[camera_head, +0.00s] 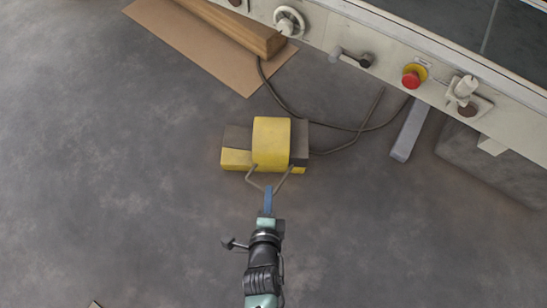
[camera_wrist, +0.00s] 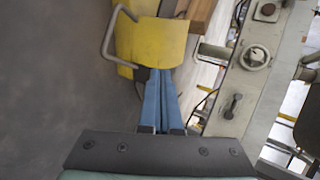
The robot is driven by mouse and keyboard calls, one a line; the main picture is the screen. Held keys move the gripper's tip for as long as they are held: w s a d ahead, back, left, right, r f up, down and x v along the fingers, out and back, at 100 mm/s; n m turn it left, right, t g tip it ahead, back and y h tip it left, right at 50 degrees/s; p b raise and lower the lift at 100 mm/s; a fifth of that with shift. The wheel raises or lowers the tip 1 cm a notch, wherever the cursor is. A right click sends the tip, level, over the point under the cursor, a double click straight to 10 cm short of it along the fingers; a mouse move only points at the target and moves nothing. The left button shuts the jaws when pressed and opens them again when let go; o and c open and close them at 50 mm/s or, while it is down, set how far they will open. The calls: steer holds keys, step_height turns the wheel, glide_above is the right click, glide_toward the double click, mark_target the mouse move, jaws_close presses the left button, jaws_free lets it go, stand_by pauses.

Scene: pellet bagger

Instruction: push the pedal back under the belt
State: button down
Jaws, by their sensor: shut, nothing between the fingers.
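The pedal (camera_head: 271,143) is a yellow and dark grey foot pedal with a yellow hood and a bent wire bar at its near side. It lies on the floor, out in front of the machine. In the wrist view the yellow pedal (camera_wrist: 158,42) is at the top, its wire bar to the left. My gripper (camera_head: 268,191) has blue fingers and is shut, with nothing held. Its tips are right at the near side of the pedal, by the wire bar. In the wrist view the fingertips (camera_wrist: 161,73) reach the pedal's edge; I cannot tell if they touch.
The machine's front panel (camera_head: 325,32) runs along the upper right, with knobs, a handle and a red button (camera_head: 411,79). A dark cable (camera_head: 340,128) runs from the pedal towards the machine. A wooden beam (camera_head: 235,27) lies on brown cardboard (camera_head: 170,35). A grey leg (camera_head: 409,130) stands right. Floor at left is clear.

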steer(key=b, duration=0.5)
glide_toward(263, 144)
step_height(263, 144, down, 5)
steer(key=d, duration=0.2)
steer(key=shift+w+d+r, duration=0.15)
steer(key=shift+w, duration=0.45)
steer(key=shift+w+d+r, duration=0.15)
steer(key=shift+w, duration=0.45)
steer(key=shift+w+d+r, duration=0.1)
steer(key=shift+w+d, duration=0.05)
steer(key=shift+w, duration=0.4)
steer(key=shift+d, duration=0.1)
